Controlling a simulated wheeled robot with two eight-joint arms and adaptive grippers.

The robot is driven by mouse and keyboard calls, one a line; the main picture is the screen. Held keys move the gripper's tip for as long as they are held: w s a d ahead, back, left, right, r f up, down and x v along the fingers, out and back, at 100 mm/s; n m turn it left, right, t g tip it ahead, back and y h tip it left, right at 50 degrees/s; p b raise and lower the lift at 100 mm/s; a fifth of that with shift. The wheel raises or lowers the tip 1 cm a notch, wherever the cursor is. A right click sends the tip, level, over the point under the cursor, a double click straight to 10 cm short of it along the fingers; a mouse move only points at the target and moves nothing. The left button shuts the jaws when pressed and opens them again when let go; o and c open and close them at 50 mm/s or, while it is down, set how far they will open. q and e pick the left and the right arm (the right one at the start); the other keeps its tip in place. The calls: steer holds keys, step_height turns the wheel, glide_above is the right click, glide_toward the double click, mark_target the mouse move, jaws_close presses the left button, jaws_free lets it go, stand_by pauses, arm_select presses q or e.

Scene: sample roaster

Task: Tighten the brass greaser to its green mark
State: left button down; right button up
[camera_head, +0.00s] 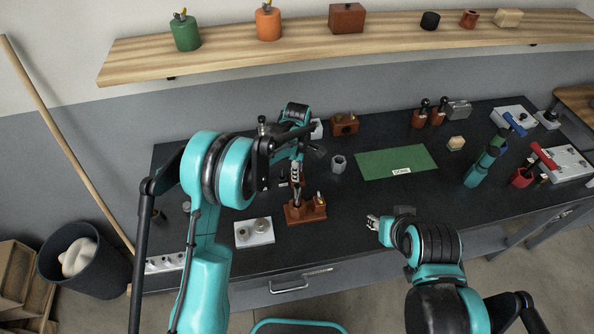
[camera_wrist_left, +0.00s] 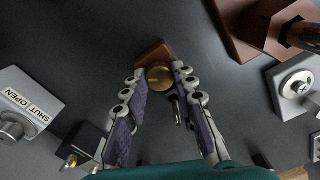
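The brass greaser (camera_wrist_left: 160,78) shows as a round brass cap on a small red-brown block (camera_wrist_left: 152,54) in the left wrist view. My left gripper (camera_wrist_left: 159,72) is open, with one finger on each side of the cap; I cannot tell whether they touch it. In the head view my left gripper (camera_head: 297,198) points down over a red-brown block (camera_head: 305,213) on the dark bench, and its fingers hide part of that block. I cannot make out a green mark on the greaser. My right gripper (camera_head: 372,222) is empty near the bench's front edge and looks open.
A pale block with knobs (camera_head: 254,232) stands left of the red-brown block. A block labelled SHUT and OPEN (camera_wrist_left: 28,100) lies left in the wrist view, a larger brown fixture (camera_wrist_left: 262,28) upper right. A green mat (camera_head: 397,162) lies mid-bench. A shelf (camera_head: 230,62) runs above.

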arm_select(q)
steer(key=shift+m, duration=0.4)
steer(key=m+b, duration=0.1)
steer(key=m, duration=0.1)
steer(key=shift+m, duration=0.4)
steer(key=m, duration=0.3)
steer(key=shift+m+b, duration=0.3)
steer(key=shift+b, duration=0.05)
steer(key=m, duration=0.3)
steer(key=shift+m, duration=0.3)
steer(key=m+b, duration=0.1)
steer(key=m, duration=0.2)
steer(key=shift+m, duration=0.4)
steer(key=m, duration=1)
steer(key=shift+m+b, duration=0.3)
steer(key=shift+m, duration=1.7)
